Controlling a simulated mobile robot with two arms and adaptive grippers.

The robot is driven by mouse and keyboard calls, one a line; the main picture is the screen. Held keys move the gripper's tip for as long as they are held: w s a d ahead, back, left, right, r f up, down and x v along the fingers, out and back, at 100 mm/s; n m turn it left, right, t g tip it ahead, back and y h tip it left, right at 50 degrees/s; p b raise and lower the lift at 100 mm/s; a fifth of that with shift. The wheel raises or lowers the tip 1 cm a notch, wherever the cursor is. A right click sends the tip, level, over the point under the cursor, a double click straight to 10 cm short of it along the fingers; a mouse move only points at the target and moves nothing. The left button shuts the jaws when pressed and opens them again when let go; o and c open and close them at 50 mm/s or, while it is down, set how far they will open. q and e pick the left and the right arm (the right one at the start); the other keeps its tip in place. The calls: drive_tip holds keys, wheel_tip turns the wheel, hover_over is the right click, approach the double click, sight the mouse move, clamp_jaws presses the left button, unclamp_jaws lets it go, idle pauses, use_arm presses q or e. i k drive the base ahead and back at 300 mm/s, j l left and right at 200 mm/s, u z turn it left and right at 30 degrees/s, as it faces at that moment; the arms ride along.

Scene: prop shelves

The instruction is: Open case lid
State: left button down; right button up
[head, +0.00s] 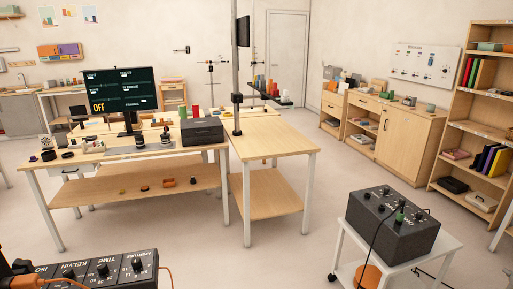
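A dark grey box-shaped case (203,131) sits on the right part of the wooden workbench (160,155), near its front edge. Its top looks flat and closed; any latch or handle is too small to make out. I cannot make out either of my grippers in the head view, and the case stands well ahead of me with nothing touching it.
A black control box (110,270) is close at the lower left. A dark knobbed box (393,222) stands on a white cart (440,250) at the right. A monitor (120,90) stands left of the case. Open floor (250,262) lies before the benches.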

sight(190, 127)
drive_tip(key=i+l, duration=0.15)
drive_tip(key=i, duration=0.35)
drive_tip(key=i+l, duration=0.15)
drive_tip(key=i, duration=0.35)
drive_tip(key=i+l, duration=0.15)
drive_tip(key=i, duration=0.35)
